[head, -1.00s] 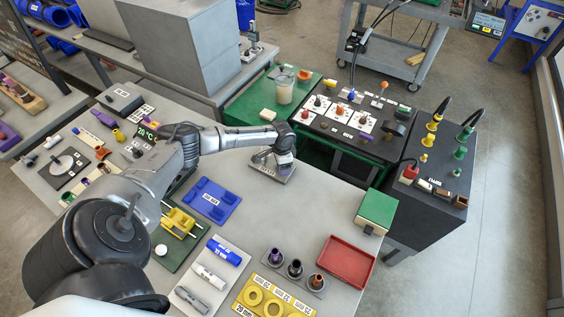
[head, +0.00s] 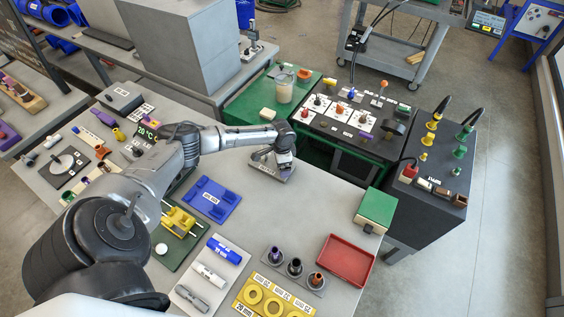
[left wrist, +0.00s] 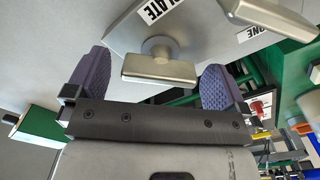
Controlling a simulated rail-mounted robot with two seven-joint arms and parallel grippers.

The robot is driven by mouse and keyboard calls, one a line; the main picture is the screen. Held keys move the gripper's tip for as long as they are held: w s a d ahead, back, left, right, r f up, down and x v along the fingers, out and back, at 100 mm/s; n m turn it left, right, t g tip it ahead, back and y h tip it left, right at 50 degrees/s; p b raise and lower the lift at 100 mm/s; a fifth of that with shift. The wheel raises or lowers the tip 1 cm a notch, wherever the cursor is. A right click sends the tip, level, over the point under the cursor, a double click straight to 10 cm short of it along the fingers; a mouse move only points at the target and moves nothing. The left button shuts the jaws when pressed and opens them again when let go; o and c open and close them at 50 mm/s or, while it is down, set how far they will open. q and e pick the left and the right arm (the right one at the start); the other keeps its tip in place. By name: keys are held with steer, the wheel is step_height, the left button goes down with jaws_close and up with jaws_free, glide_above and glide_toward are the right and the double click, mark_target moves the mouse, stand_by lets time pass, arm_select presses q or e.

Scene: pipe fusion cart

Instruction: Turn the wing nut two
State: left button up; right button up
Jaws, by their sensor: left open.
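My left gripper (head: 284,165) is low over a small grey metal plate (head: 262,166) on the table. In the left wrist view its two purple ribbed fingers (left wrist: 155,80) are spread wide. A T-shaped metal wing nut (left wrist: 158,66) shows between the fingers, with a visible gap on each side. It stands out from the plate (left wrist: 195,28), whose label reads "PLATE". A second bar-like metal piece (left wrist: 268,16) is at the upper right, near a label ending in "ONE". No number shows on the nearer wing nut. My right gripper is not in view.
A blue fixture (head: 212,199) lies left of the plate. A green-topped box (head: 376,209) and a red tray (head: 346,260) are to the right. A black control panel (head: 350,118) stands behind. The table between the plate and the front pieces is clear.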

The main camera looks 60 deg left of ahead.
arm_select(q)
step_height(320, 180, up, 14)
steer(key=shift+p, duration=0.35)
stand_by(0.5)
steer(key=shift+f, duration=0.1)
stand_by(0.4)
